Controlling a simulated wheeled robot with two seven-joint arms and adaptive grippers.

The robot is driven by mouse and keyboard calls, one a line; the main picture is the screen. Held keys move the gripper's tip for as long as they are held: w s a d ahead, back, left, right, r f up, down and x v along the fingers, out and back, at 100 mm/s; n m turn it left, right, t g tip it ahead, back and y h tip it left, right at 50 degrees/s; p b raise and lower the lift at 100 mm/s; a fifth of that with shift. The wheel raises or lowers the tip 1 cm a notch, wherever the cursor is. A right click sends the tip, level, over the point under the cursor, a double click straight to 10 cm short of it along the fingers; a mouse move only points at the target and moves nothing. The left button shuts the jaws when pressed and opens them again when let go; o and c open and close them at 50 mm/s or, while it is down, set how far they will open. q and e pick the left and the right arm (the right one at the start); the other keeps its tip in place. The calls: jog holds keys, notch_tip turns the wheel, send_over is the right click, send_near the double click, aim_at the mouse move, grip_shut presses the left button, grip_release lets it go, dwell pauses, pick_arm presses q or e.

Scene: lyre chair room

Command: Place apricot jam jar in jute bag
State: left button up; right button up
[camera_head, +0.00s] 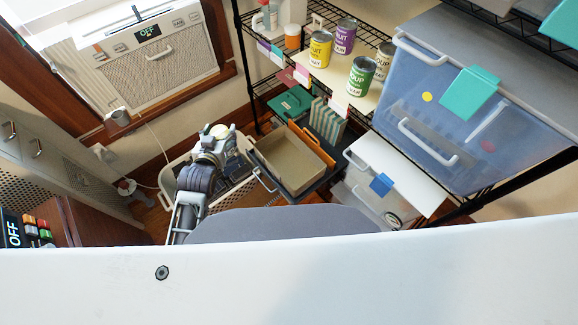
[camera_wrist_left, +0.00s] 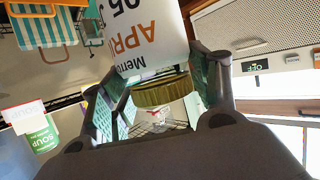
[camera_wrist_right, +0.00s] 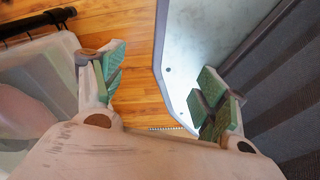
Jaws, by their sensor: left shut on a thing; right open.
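My left gripper (camera_wrist_left: 163,85) is shut on the apricot jam jar (camera_wrist_left: 150,50). The jar has a white label with orange "APRI" lettering and a gold lid (camera_wrist_left: 163,92) between the fingers. In the head view the left gripper (camera_head: 212,146) is over the low floor area, left of a beige open-topped container (camera_head: 290,165). The jar is hard to make out there. A green-and-white striped bag (camera_head: 327,116) stands behind that container. I cannot tell which thing is the jute bag. My right gripper (camera_wrist_right: 163,85) is open and empty, seen only in its wrist view.
A black wire shelf holds several cans, such as the yellow one (camera_head: 320,48), and a large clear blue bin (camera_head: 450,105). A white-lidded clear bin (camera_head: 395,180) is below. A grey cabinet (camera_head: 60,160) is at the left. Wooden floor shows near the left gripper.

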jog(key=w+a+r+t+b, duration=0.1)
jog(key=w+a+r+b, duration=0.25)
jog(key=w+b, duration=0.45)
jog(key=w+a+r+b, duration=0.35)
jog(key=w+b, duration=0.25)
jog(key=w, duration=0.3)
pick_arm(q)
jog(key=w+d+f+m+g+h+b, duration=0.1)
jog(key=w+d+f+m+h+b, duration=0.4)
jog(key=w+d+f+b, duration=0.6)
jog(key=shift+w+d+f+m+g+h, duration=0.35)
jog(key=shift+w+d+f+h, duration=0.25)
jog(key=shift+w+d+f, duration=2.25)
pick_arm(e)
notch_tip(320, 180, up, 15)
jog(key=w+a+t+y, duration=0.1)
jog(key=shift+w+y, duration=0.25)
jog(key=shift+y, duration=0.05)
pick_arm(q)
jog(key=shift+s+d+f, duration=0.3)
jog(key=shift+s+f, duration=0.15)
jog(key=shift+f, duration=0.05)
pick_arm(e)
jog(key=shift+f, duration=0.1)
